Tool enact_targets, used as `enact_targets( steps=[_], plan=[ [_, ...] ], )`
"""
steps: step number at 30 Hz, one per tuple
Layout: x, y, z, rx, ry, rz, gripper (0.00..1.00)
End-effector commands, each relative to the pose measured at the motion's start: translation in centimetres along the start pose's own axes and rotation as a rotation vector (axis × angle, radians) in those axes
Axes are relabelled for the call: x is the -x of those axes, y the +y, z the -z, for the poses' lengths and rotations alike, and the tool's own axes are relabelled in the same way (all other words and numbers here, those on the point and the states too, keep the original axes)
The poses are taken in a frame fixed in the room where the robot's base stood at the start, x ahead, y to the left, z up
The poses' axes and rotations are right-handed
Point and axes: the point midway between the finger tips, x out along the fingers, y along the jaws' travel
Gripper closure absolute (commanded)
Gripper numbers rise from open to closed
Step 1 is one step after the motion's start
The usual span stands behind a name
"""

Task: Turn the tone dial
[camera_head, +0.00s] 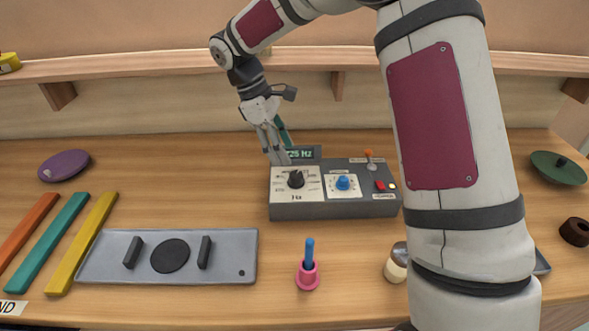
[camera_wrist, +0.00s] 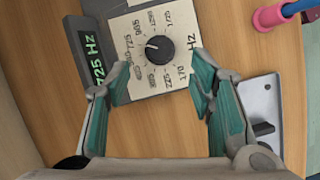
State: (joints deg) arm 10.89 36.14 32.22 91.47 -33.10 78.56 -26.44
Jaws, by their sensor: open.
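The tone dial, a round black knob (camera_head: 296,179), sits on a pale plate with printed numbers on the left part of a grey box (camera_head: 335,210). In the wrist view the black knob (camera_wrist: 160,49) lies ahead of and between my fingers, with its white pointer toward the left of the picture. A small display (camera_wrist: 95,62) beside the plate reads 725 Hz. My gripper (camera_wrist: 163,92) is open and empty, its teal-padded fingers wide apart. In the head view my gripper (camera_head: 275,155) hangs by the box's back left corner, near the display (camera_head: 303,154), apart from the knob.
The box also carries a blue knob (camera_head: 343,183), an orange-tipped lever (camera_head: 369,156) and a red button (camera_head: 380,185). A grey plate with handles (camera_head: 225,265) and a pink cup with a blue stick (camera_head: 308,276) stand in front. Coloured bars (camera_head: 83,243) lie left. My arm hides part of the right side.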

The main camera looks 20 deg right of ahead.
Motion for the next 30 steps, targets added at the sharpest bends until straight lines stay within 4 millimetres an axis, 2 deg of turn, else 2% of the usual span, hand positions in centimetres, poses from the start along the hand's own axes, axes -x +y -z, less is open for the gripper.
enact_targets(
  steps=[6, 12, 18, 25, 30],
  plan=[
    [-4.2, -0.1, -0.1, 0.0, -0.002, 0.003, 0.51],
    [-6.6, -0.1, -0.1, 0.0, -0.001, 0.002, 0.51],
    [-7.4, 0.0, 0.0, -0.001, 0.001, 0.0, 0.51],
    [-7.5, 0.0, 0.0, -0.002, 0.001, 0.0, 0.51],
    [-7.4, 0.0, 0.0, -0.001, 0.001, 0.0, 0.89]
  ],
)
